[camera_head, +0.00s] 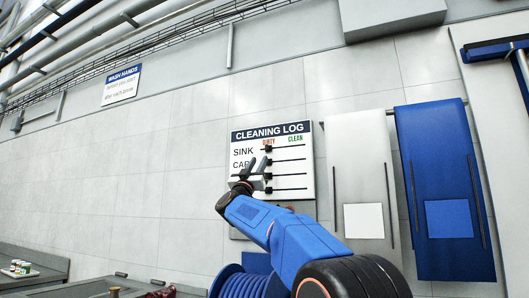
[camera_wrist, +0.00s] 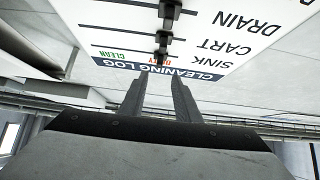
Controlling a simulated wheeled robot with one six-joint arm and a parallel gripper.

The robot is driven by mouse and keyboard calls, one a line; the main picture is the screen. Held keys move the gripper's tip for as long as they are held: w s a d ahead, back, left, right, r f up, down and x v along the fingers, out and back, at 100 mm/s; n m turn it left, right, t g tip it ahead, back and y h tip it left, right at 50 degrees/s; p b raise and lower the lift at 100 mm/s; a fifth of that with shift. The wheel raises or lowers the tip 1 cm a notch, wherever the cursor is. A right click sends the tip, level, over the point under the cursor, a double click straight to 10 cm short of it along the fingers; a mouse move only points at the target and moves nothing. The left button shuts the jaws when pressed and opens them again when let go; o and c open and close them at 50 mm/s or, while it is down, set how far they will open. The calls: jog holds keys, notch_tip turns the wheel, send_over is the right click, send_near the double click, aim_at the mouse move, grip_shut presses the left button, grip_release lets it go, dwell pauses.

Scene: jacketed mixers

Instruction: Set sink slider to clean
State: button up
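The white cleaning log board (camera_head: 308,185) hangs on the wall, with a dark header, a red DIRTY column and a green CLEAN column. The sink slider (camera_head: 268,149) is a small black knob on the top track, at the DIRTY end; the track runs right to CLEAN. In the wrist view the board is upside down, and the sink slider (camera_wrist: 159,57) shows just beyond the fingertips, apparently apart from them. My gripper (camera_head: 258,176) is in front of the board's lower left part, covering some row labels. In the wrist view its fingers (camera_wrist: 160,80) are apart and empty.
In the wrist view, the cart slider (camera_wrist: 163,38) and drain slider (camera_wrist: 170,10) also sit at the DIRTY side. A white panel (camera_head: 355,160) and a blue panel (camera_head: 440,160) hang right of the board.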

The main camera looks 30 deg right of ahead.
aim_at(266, 148)
jog(key=x, duration=0.9)
jog(key=shift+d+r, duration=0.15)
grip_shut()
